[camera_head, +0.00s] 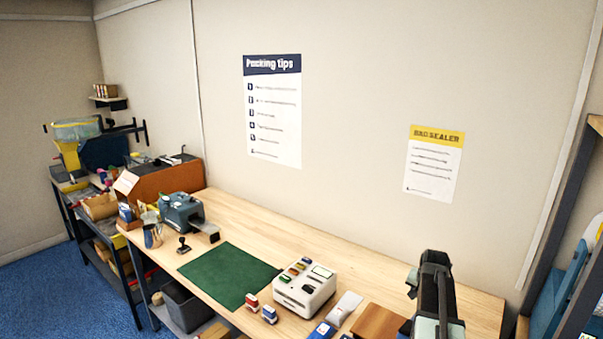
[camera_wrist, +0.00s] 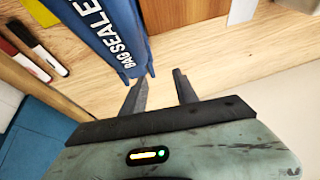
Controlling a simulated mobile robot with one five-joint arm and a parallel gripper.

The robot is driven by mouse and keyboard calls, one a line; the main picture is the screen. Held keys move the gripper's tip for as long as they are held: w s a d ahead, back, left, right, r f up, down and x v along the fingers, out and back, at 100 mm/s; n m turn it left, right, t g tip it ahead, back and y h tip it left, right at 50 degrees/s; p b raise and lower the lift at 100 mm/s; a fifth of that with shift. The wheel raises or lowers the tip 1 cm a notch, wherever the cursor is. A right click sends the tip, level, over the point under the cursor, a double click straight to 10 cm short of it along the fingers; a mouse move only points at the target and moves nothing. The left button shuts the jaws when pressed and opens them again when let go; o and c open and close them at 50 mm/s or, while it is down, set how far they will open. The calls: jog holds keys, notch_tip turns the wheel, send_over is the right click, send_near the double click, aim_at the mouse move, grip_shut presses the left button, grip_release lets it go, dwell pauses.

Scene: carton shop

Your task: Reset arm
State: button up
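My gripper (camera_wrist: 160,84) shows in the wrist view with its two dark fingers apart. Bare wood shows between them, and nothing is held. The blue bag sealer (camera_wrist: 108,32), lettered "BAG SEALER", lies just beyond the left finger; I cannot tell whether they touch. In the head view my arm stands up at the lower right over the wooden workbench (camera_head: 240,215), and its fingertips cannot be made out there.
A white device (camera_head: 304,291) with coloured tops stands by a green mat (camera_head: 229,274). A brown block (camera_head: 378,322) lies near my arm. A shelf rack (camera_head: 568,230) stands at the right.

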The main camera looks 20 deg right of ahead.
jog(key=shift+n+y, duration=0.3)
jog(key=shift+n, duration=0.5)
jog(key=a, duration=0.3)
jog(key=w+a, duration=0.1)
jog(key=a, duration=0.1)
jog(key=w+a+f, duration=0.1)
jog(key=a, duration=0.2)
jog(key=shift+w+a, duration=0.25)
jog(key=shift+a, duration=0.1)
jog(key=s+a+f+n+g+b, duration=0.1)
jog(key=s+a+n, duration=0.1)
jog(key=a, duration=1)
jog(key=s+a+f+n+g+y+b, duration=0.1)
jog(key=s+a+f+n, duration=0.1)
jog(key=a, duration=1.1)
jog(key=s+a+f+n+g+y+b, duration=0.1)
jog(key=s+a+n, duration=0.3)
jog(key=a, duration=0.8)
jog(key=shift+a+f+n+g+b, duration=0.2)
jog(key=shift+f+n+g+b, duration=0.15)
jog(key=shift+f+n+g, duration=0.35)
jog(key=shift+o, duration=0.5)
jog(key=shift+d+r, duration=0.1)
jog(key=shift+c, duration=0.5)
